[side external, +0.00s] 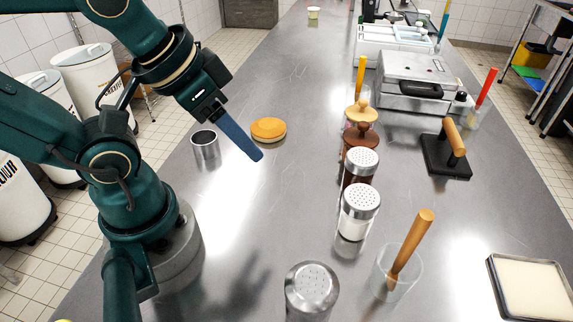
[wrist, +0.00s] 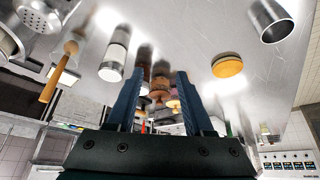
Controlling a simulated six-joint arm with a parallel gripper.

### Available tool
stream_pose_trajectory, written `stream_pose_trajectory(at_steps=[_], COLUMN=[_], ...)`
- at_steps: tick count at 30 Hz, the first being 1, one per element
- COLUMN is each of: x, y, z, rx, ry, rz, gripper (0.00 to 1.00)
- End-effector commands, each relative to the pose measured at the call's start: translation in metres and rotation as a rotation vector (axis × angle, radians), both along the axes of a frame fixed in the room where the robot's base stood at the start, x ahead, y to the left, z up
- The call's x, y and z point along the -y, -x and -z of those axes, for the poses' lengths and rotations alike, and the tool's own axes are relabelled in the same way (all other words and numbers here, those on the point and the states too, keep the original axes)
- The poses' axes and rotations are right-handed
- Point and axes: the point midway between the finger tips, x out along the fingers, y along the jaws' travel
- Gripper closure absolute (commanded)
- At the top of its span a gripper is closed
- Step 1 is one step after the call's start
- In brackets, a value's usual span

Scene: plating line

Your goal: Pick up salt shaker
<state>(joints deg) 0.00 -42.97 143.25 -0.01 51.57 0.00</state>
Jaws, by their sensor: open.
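The salt shaker (side external: 359,215) is a clear jar with white contents and a perforated metal lid. It stands upright on the steel counter, right of my gripper (side external: 257,155) in the side view. In the wrist view the salt shaker (wrist: 114,62) is left of the fingers. My gripper (wrist: 158,74) is open, its blue fingers apart and empty, raised above the counter and clear of the shaker. A similar shaker with dark contents (side external: 360,168) stands just behind the salt shaker; in the wrist view the left finger partly hides it.
A larger metal shaker (side external: 312,290) and a clear cup with a wooden-handled tool (side external: 398,268) stand in front. A wooden-topped mill (side external: 361,125) is behind the shakers. A yellow-orange round (side external: 268,130) and steel cup (side external: 206,147) lie left. Counter between round and shakers is clear.

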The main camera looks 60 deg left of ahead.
Motion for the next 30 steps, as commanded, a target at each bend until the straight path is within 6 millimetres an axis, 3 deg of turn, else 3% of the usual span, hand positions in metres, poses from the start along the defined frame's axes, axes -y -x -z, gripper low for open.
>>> stream_pose_trajectory(at_steps=[1,3,14,24,30], x=[0.0,0.0,0.0,-0.001,-0.026], y=[0.0,0.0,-0.001,-0.001,-0.04], z=[0.0,0.0,-0.006,-0.054,-0.06], rx=[0.0,0.0,0.002,0.007,0.163], ry=[0.0,0.0,0.0,-0.003,-0.112], rz=[0.0,0.0,0.0,-0.001,-0.058], gripper=[0.27,0.0,0.0,0.0,0.0])
